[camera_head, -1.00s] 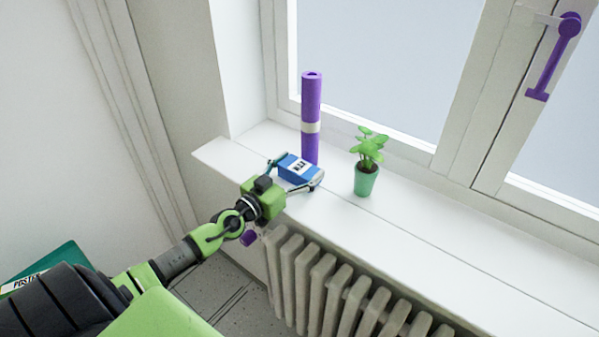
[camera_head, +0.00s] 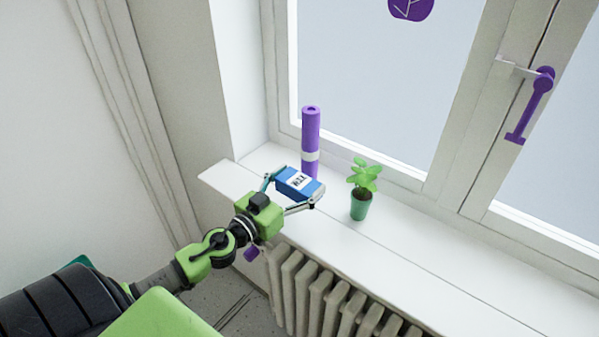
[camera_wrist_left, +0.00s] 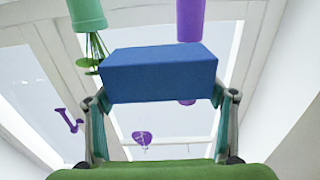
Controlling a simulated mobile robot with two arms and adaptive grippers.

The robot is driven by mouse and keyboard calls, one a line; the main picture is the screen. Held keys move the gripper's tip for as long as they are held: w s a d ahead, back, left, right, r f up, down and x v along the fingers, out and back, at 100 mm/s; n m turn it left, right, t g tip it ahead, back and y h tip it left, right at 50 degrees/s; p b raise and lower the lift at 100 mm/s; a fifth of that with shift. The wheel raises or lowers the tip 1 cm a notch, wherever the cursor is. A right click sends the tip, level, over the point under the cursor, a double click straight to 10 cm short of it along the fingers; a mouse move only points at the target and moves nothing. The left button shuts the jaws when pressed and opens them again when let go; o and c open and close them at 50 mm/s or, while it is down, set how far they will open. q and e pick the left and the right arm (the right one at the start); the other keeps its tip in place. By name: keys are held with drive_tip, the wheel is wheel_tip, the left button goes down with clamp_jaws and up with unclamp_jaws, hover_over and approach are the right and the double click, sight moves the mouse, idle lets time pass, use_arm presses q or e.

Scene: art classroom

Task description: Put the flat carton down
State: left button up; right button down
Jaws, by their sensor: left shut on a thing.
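The flat carton (camera_head: 298,185) is a small blue box with a white label, seen over the windowsill (camera_head: 400,246). My left gripper (camera_head: 291,194) is shut on it, one finger at each end. In the left wrist view the carton (camera_wrist_left: 160,72) spans the gap between the fingers of my left gripper (camera_wrist_left: 160,112). In the head view it appears slightly tilted; whether it touches the sill cannot be told. My right gripper is not in view.
A purple roll (camera_head: 310,140) with a pale band stands upright just behind the carton. A green potted plant (camera_head: 360,204) stands to its right. A radiator (camera_head: 325,297) is below the sill. The sill is clear right of the plant.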

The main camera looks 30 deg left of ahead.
use_arm(q)
drive_tip(key=s+d+r, duration=0.3)
drive_tip(key=s+d, duration=0.1)
drive_tip(key=s, duration=0.3)
drive_tip(key=s+d+f+b, duration=0.3)
drive_tip(key=s+d, duration=0.2)
drive_tip(key=s+d+f+n+y+b, duration=0.1)
drive_tip(key=s+d+f+b, duration=0.2)
drive_tip(key=s+d, duration=0.3)
drive_tip(key=shift+s+d+f+y+b, duration=0.2)
drive_tip(key=shift+f+y+b, duration=0.1)
drive_tip(key=shift+f+b, duration=0.1)
